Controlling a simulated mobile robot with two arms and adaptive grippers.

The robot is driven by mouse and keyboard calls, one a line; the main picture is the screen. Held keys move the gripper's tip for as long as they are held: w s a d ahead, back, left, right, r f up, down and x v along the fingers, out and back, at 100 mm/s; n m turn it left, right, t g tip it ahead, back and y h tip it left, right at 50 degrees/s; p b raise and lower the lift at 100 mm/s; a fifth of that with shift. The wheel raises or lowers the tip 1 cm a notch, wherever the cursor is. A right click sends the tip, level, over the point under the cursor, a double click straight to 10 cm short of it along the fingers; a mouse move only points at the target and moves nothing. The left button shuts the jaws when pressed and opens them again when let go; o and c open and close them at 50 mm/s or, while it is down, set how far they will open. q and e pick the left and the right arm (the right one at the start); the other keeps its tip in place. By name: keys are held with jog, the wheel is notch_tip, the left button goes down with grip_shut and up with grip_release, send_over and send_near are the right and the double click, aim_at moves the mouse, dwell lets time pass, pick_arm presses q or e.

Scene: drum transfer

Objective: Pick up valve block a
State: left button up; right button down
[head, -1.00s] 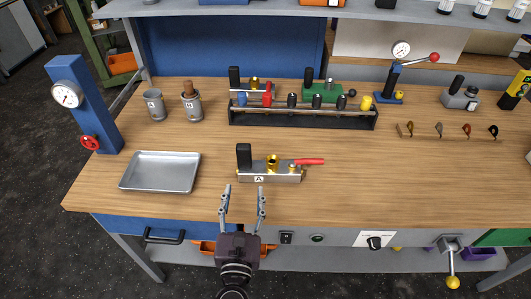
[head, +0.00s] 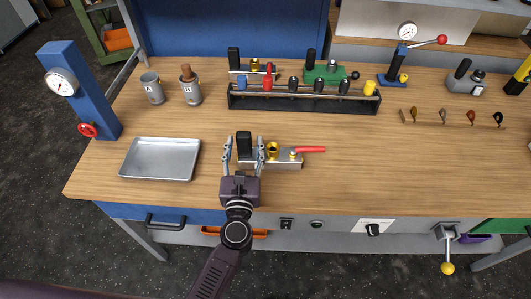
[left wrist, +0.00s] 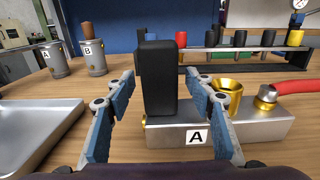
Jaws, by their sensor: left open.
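Valve block A (head: 287,160) is a silver block with a black upright handle, a brass funnel-like port and a red lever. It sits on the wooden bench near the front edge. Its "A" label shows in the left wrist view (left wrist: 196,137). My left gripper (head: 244,142) is open, with one finger on each side of the black handle (left wrist: 160,78). The left wrist view shows a gap between the left finger and the handle; I cannot tell whether the right finger touches it. My right gripper is not in view.
A metal tray (head: 160,159) lies left of the block. Cups A (head: 152,88) and B (head: 190,88) stand behind it. A black rack (head: 300,101) with several coloured handles stands behind the block. A blue gauge post (head: 80,90) is at the left. Bench right of the block is clear.

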pick_arm(q)
grip_shut()
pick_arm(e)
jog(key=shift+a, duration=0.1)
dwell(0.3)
pick_arm(q)
jog(key=shift+r, duration=0.15)
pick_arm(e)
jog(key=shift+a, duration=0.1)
